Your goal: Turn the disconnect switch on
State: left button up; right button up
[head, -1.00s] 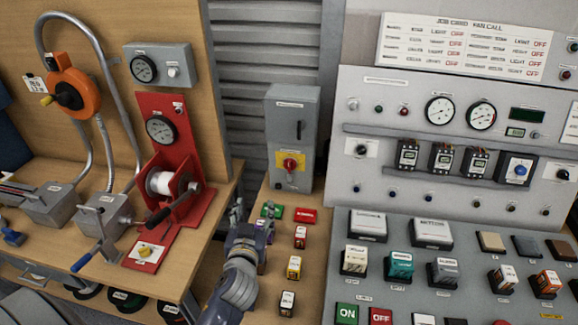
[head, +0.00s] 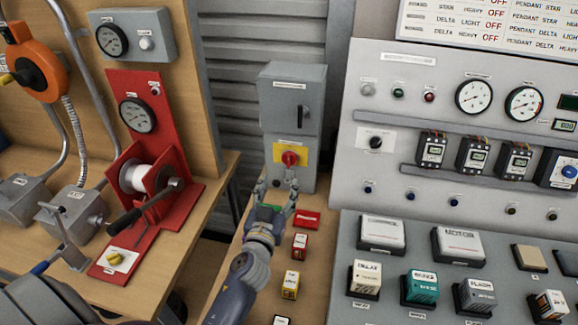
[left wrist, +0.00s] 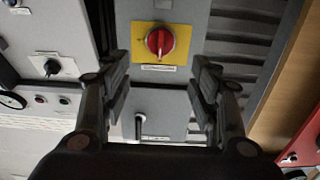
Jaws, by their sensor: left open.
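The disconnect switch is a red rotary knob (head: 290,158) on a yellow plate (head: 277,152), low on the front of a grey upright box (head: 283,112). A black handle (head: 303,112) sits higher on the same box. My left gripper (head: 276,188) is open and empty, just below and in front of the red knob, apart from it. In the left wrist view the knob (left wrist: 160,42) shows between and beyond the two open fingers (left wrist: 160,85), with its pale grip bar roughly upright in that picture. My right gripper is not in view.
A red block (head: 306,219) and several small labelled blocks (head: 299,246) lie on the wooden bench right of my left arm. A red winch stand (head: 143,130) is at left. A grey control panel (head: 450,130) stands at right.

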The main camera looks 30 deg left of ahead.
aim_at(288, 161)
pick_arm(q)
jog(key=p+x, duration=0.1)
jog(key=x, duration=0.9)
jog(key=shift+w+a, duration=0.1)
jog(key=shift+w, duration=0.2)
jog(key=c, duration=1)
